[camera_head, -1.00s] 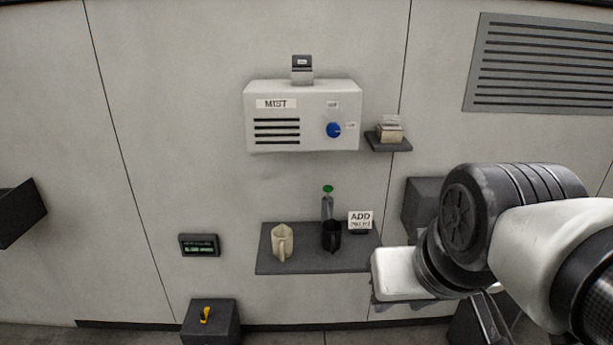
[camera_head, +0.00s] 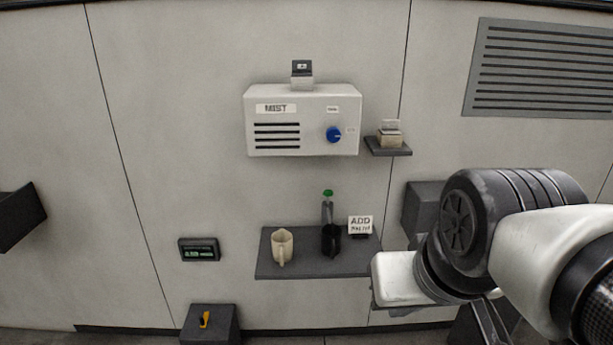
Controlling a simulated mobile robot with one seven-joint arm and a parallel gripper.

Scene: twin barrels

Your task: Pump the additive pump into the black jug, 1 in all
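The black jug (camera_head: 331,241) stands upright on the dark wall shelf (camera_head: 300,267), right of its middle. The additive pump (camera_head: 327,212), a grey bottle with a green top (camera_head: 327,193), stands directly behind the jug, its lower part hidden by it. A small white card (camera_head: 361,225) beginning "ADD" stands right of them; its lower line is too small to read. A cream jug (camera_head: 282,245) stands on the left of the shelf. My arm fills the lower right, apart from the jug and pump. My gripper (camera_head: 490,322) shows only in part at the bottom edge, its fingertips hidden.
A white box marked MIST (camera_head: 303,120) with a blue knob (camera_head: 333,134) hangs above the shelf. A small ledge (camera_head: 389,149) sits to its right. A display (camera_head: 199,250) and a dark block with a yellow lever (camera_head: 204,319) are lower left. The shelf's front is clear.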

